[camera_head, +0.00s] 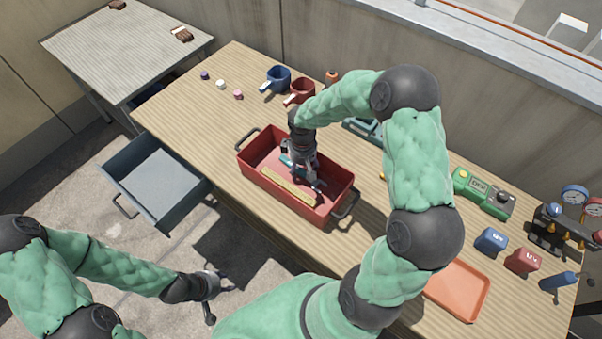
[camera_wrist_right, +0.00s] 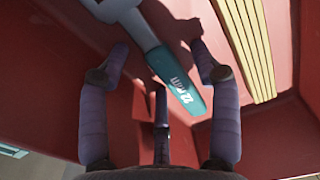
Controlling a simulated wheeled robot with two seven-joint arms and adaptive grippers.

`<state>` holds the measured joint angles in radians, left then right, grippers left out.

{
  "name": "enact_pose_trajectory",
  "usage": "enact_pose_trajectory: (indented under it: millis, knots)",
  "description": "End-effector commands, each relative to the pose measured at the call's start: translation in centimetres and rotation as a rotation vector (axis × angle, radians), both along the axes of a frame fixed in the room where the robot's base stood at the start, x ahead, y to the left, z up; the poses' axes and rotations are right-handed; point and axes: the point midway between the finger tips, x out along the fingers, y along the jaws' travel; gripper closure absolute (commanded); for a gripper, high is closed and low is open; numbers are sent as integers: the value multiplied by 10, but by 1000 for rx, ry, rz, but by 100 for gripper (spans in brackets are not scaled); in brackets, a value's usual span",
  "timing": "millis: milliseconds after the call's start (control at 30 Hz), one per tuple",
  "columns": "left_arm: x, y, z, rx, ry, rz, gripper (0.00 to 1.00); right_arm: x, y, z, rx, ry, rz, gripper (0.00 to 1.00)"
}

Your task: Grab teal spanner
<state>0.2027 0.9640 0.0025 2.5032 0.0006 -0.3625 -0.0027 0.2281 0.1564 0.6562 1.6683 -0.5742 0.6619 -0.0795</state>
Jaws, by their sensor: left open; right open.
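The teal spanner (camera_wrist_right: 175,79) lies in the red crate (camera_head: 325,214), its teal handle marked "22 mm" and its grey head toward the top of the wrist view. My right gripper (camera_head: 306,176) is inside the crate above the spanner, and mostly hides it in the head view. In the wrist view my right gripper (camera_wrist_right: 160,95) is open, its fingers spread around the handle's end without visibly closing on it. My left gripper (camera_head: 212,295) is open and empty, low at the left, away from the table.
A yellow ribbed bar (camera_head: 287,188) lies in the crate beside the spanner. Blue and red mugs (camera_head: 277,79) stand behind it. An open drawer (camera_head: 155,180) juts out at the left. An orange tray (camera_head: 459,290), a green meter (camera_head: 483,194) and gauges stand to the right.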

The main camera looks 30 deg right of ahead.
Motion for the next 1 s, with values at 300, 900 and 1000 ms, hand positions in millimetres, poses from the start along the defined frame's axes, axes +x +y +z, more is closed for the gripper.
enact_pose_trajectory:
  millis: [300, 900, 1000]
  knots:
    - [0, 0, 1, 0, 0, 0, 57, 0, 0, 1, -1, -1, -1, 85]
    - [0, 0, 9, 0, 0, 0, 57, 1, 0, 16, -1, -3, -1, 99]
    - [0, 0, 16, 0, 0, 0, 57, 1, 0, 30, -1, -4, -1, 99]
